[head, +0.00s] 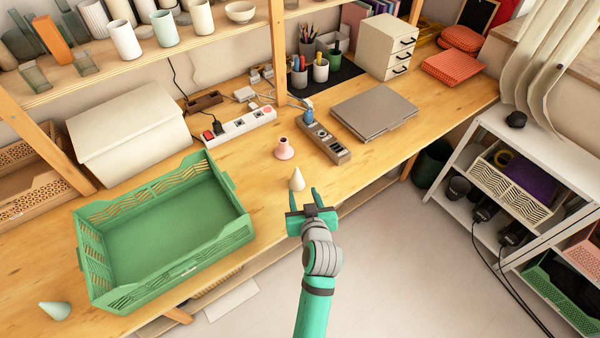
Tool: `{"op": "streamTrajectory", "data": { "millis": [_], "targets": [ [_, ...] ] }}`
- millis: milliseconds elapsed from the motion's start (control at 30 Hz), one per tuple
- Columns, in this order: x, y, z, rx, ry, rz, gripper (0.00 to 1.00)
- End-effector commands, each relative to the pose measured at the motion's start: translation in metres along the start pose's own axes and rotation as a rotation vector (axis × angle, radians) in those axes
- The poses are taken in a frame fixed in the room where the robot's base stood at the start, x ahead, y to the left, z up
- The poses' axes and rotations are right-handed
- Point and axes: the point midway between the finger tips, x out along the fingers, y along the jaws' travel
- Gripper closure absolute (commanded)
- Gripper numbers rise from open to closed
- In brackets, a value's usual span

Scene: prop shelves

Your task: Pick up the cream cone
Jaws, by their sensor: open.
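The cream cone (297,180) stands upright, tip up, near the front edge of the wooden worktop, right of the green crate. My gripper (317,196) is open, with its two teal fingers apart and pointing toward the worktop. It is just right of and nearer than the cone in the head view. No contact with the cone can be made out, and nothing shows between the fingers.
A pink vase-like piece (284,149) stands just behind the cone. A brown power strip (327,142) and a grey laptop (375,112) lie behind to the right.

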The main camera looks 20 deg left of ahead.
Motion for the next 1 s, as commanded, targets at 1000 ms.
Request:
{"op": "streamTrajectory", "data": {
  "millis": [1000],
  "targets": [
    [0.101, -0.010, -0.022, -0.039, -0.014, -0.041, 0.56]
  ]
}}
